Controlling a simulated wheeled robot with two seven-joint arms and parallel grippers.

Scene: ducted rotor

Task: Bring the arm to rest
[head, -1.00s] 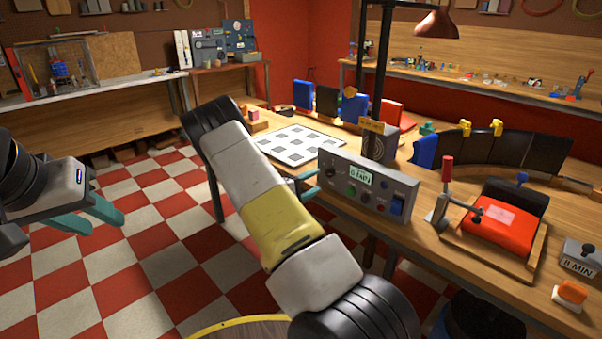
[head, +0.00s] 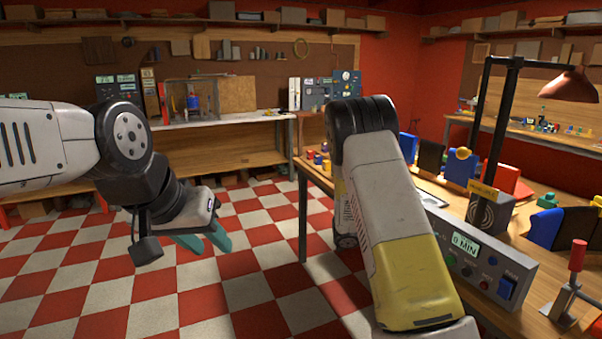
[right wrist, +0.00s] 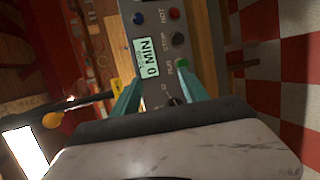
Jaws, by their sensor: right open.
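My right arm (head: 385,210) reaches up through the middle of the head view, its elbow bent near the bench's left end; its gripper is hidden there. In the right wrist view my right gripper (right wrist: 160,88) shows two teal fingers spread apart with nothing held between them. The grey control box (right wrist: 150,45) with a "0 MIN" display lies beyond the fingers; I cannot tell the distance. My left gripper (head: 206,243) hangs over the checkered floor at left, teal fingers apart and empty.
The control box (head: 478,258) stands on the wooden bench (head: 550,205) at right, below a lamp (head: 568,85). A red-handled clamp (head: 575,275) is near the front. The checkered floor (head: 110,285) at left is open. A back bench (head: 225,118) runs along the wall.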

